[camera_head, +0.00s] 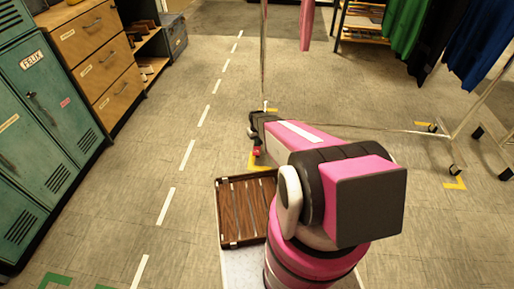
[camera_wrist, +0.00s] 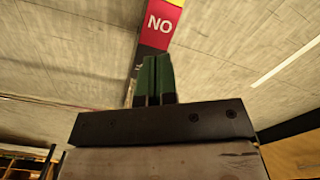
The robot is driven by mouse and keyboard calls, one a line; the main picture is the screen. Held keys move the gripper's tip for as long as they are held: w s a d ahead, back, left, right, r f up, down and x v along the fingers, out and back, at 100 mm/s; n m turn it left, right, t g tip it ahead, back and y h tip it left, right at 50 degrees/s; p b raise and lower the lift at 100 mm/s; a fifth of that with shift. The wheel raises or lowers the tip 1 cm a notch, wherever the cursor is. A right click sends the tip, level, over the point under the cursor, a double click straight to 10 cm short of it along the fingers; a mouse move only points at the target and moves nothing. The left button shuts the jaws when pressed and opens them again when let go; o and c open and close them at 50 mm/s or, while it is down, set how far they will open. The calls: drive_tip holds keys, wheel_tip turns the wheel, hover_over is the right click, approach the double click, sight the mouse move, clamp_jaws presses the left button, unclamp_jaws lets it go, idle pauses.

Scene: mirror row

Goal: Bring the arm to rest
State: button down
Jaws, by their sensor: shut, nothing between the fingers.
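My pink and black arm (camera_head: 300,140) reaches forward from the lower middle of the head view, bent at a large pink joint. Its dark far end lies near the thin upright pole, above the floor. My gripper (camera_wrist: 155,65) shows in the wrist view as two green fingers side by side, closed together with nothing held. In the head view I cannot make out the fingers.
A brown slatted tray (camera_head: 224,212) lies beside my arm's base. Teal lockers (camera_head: 50,110) and wooden drawers (camera_head: 92,45) line the left. A clothes rail with garments (camera_head: 408,25) stands at right. Floor (camera_head: 185,120) between is clear. A red NO sign (camera_wrist: 160,24) appears beyond the fingers.

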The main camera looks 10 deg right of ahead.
drive_tip(key=s+r+m, duration=0.1)
drive_tip(key=s+r, duration=0.9)
drive_tip(key=r, duration=0.5)
drive_tip(key=s+r+m, duration=0.1)
drive_tip(key=s+r, duration=1)
drive_tip(key=r, duration=0.5)
drive_tip(key=shift+s+r, duration=0.2)
drive_tip(key=shift+r, duration=0.1)
